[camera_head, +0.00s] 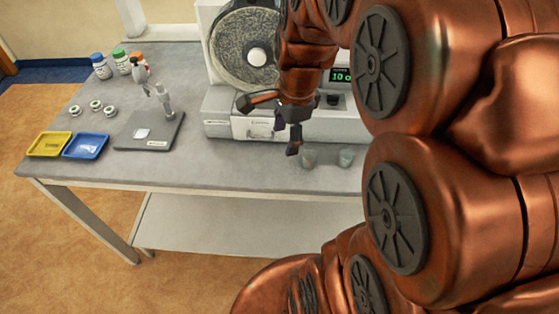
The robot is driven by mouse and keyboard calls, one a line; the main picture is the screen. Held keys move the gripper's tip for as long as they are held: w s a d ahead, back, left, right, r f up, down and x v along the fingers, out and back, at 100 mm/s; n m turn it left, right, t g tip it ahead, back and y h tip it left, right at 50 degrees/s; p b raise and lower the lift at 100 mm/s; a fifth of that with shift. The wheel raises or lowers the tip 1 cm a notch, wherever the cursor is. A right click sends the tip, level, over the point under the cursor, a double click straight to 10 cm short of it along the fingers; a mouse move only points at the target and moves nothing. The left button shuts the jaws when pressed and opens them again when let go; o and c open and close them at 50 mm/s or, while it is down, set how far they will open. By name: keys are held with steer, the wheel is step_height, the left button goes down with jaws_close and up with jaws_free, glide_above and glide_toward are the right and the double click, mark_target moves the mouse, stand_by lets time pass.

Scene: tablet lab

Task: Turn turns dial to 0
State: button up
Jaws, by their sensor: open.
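A white machine (222,127) with a big round drum (228,50) stands on the grey table. A green lit display on it (342,75) reads about 10, with its right end cut off by my arm. A small dark knob (333,100) sits below the display; I cannot tell for sure that it is the turns dial or where it points. My gripper (268,122) is open in front of the machine's lower front, left of and below the knob. Its fingers are spread, and nothing shows between them. My arm hides the machine's right side.
A dark-based stand (150,132), yellow tray (49,144), blue tray (86,146), several small round pieces (96,106) and capped bottles (101,67) lie to the left.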

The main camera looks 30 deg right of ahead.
steer(key=s+a+f+n+g, duration=0.1)
steer(key=s+a+n, duration=0.3)
steer(key=n, duration=0.3)
steer(key=shift+s+a, duration=0.35)
steer(key=shift+a, duration=0.2)
steer(key=shift+f, duration=0.15)
